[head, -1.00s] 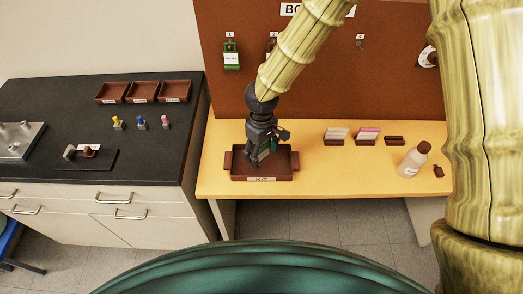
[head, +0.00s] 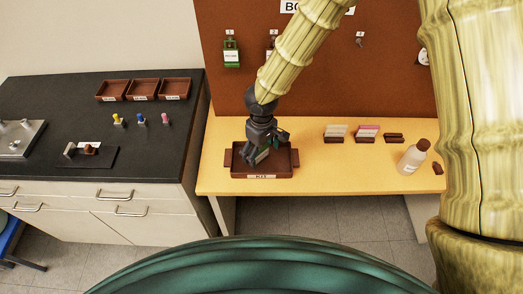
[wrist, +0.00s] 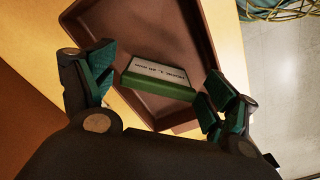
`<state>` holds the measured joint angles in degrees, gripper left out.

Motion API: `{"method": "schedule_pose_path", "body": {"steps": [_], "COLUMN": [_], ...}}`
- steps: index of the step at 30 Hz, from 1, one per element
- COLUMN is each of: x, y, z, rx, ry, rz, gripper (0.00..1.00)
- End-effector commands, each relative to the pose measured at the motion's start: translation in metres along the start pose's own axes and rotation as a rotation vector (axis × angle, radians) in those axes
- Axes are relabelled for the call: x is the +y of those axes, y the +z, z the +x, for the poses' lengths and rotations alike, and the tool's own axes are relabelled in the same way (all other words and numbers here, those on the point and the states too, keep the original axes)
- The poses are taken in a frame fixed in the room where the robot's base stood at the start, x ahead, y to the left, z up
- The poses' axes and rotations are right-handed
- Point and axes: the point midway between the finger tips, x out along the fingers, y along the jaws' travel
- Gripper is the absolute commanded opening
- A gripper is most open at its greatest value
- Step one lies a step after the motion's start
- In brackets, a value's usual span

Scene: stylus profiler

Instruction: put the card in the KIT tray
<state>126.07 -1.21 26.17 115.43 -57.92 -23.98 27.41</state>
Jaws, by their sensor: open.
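The KIT tray (head: 263,176) is a brown open tray with side handles and a label reading KIT on its front, on the yellow wooden table. My gripper (head: 262,157) points down into it; in the wrist view its green-padded fingers (wrist: 160,97) are spread wide. The card (wrist: 158,76), white with printed text and a green band along one edge, is inside the tray (wrist: 222,45) between the fingers. In the head view my gripper largely hides the card. Whether it lies fully flat is hard to tell.
Right of the tray stand small holders with cards (head: 367,133) and a pale bottle with a brown cap (head: 412,157). A brown pegboard (head: 320,85) rises behind, with a green tag (head: 231,53) hanging on it. The black counter (head: 150,160) is at left.

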Motion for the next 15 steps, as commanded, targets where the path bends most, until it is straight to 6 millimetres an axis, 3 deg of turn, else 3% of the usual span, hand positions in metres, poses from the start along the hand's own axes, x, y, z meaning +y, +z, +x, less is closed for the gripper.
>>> {"method": "schedule_pose_path", "body": {"steps": [8,15], "x": [0.0,0.001], "y": [-0.001,-0.001], "z": [-0.01,-0.044], "rx": [0.002,0.003], "ry": [0.0,0.002], "rz": [0.001,0.002], "gripper": [0.86,0.86]}}
